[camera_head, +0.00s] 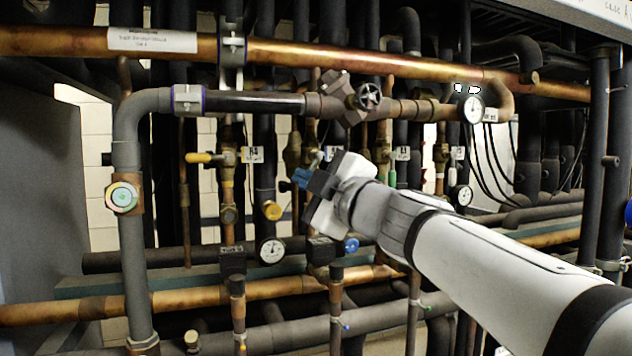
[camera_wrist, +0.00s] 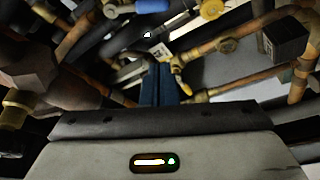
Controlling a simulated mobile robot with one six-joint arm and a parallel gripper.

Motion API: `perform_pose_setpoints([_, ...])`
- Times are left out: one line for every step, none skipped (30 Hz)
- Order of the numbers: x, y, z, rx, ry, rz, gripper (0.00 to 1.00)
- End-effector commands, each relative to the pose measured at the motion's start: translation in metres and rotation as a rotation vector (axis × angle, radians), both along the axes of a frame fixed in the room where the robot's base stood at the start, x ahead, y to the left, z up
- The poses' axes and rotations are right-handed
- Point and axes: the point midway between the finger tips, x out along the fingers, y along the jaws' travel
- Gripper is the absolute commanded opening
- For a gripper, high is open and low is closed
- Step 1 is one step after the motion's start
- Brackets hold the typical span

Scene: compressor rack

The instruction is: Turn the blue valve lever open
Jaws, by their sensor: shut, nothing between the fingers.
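My gripper (camera_head: 300,178) reaches in from the right in the head view, in front of the vertical valve pipes. Its blue fingers are shut together with nothing between them; they also show in the wrist view (camera_wrist: 157,68). A blue part (camera_wrist: 152,5), possibly the blue lever, is cut off by the top edge of the wrist view, apart from the fingertips. In the head view a round blue knob (camera_head: 351,245) sits below my gripper; I cannot tell whether it is the same part. My gripper hides some of the valves behind it.
A yellow lever (camera_head: 200,158) points left, with a yellow cap (camera_head: 272,210) lower down. A pressure gauge (camera_head: 271,250) and a black box (camera_head: 232,260) are below. A handwheel valve (camera_head: 367,96) sits on the pipe above my gripper. Copper and black pipes crowd the space.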

Motion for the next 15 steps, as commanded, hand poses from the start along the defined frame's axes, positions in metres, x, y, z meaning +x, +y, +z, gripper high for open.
perform_pose_setpoints([0.010, 0.008, 0.002, 0.000, 0.002, 0.004, 0.00])
perform_pose_setpoints([0.015, 0.012, 0.003, 0.000, 0.003, 0.004, 0.00])
perform_pose_setpoints([0.022, 0.016, 0.005, -0.001, 0.002, 0.003, 0.00])
perform_pose_setpoints([0.027, 0.020, 0.006, -0.001, 0.002, 0.003, 0.00])
perform_pose_setpoints([0.032, 0.023, 0.007, 0.000, 0.003, 0.003, 0.00])
perform_pose_setpoints([0.037, 0.021, 0.005, -0.002, 0.002, -0.002, 0.00])
perform_pose_setpoints([0.041, 0.016, 0.001, -0.002, 0.002, -0.004, 0.00])
perform_pose_setpoints([0.045, 0.013, -0.001, -0.001, 0.003, -0.005, 0.00])
perform_pose_setpoints([0.048, 0.010, -0.003, 0.000, 0.002, -0.005, 0.00])
perform_pose_setpoints([0.051, 0.008, -0.004, -0.001, 0.001, -0.004, 0.00])
perform_pose_setpoints([0.053, 0.007, -0.005, -0.002, 0.001, -0.005, 0.00])
perform_pose_setpoints([0.056, 0.005, -0.007, -0.002, 0.001, -0.004, 0.00])
perform_pose_setpoints([0.058, 0.004, -0.007, -0.001, 0.001, -0.003, 0.00])
perform_pose_setpoints([0.059, 0.004, -0.008, -0.001, 0.000, -0.001, 0.00])
perform_pose_setpoints([0.060, 0.003, -0.009, -0.001, 0.000, -0.001, 0.00])
